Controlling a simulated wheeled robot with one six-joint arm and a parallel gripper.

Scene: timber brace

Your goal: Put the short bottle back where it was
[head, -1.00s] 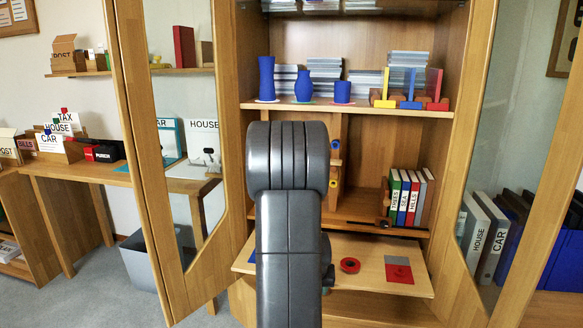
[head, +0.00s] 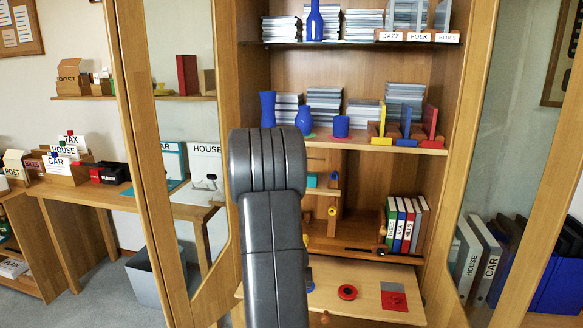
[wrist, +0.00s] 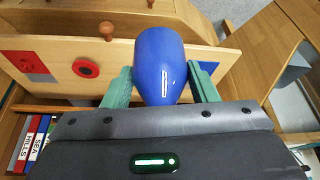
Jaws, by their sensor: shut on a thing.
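My gripper (wrist: 161,88) is shut on a blue bottle (wrist: 158,55), its green fingers on either side of it. The bottle's rounded end faces the wrist camera, so its full length cannot be told. In the head view my arm hides the gripper and the held bottle. Another blue bottle (head: 315,22) stands upright on the top shelf (head: 350,45). A tall blue vase (head: 267,108), a rounder blue vase (head: 304,121) and a short blue cup (head: 341,127) stand on the middle shelf (head: 380,147).
A fold-down board (head: 327,290) holds a red ring (head: 347,292) and a grey-and-red square (head: 393,297). Stacks of discs and coloured bookends (head: 407,122) crowd the middle shelf. Open cabinet doors (head: 175,150) flank the sides. Binders (head: 405,224) stand below.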

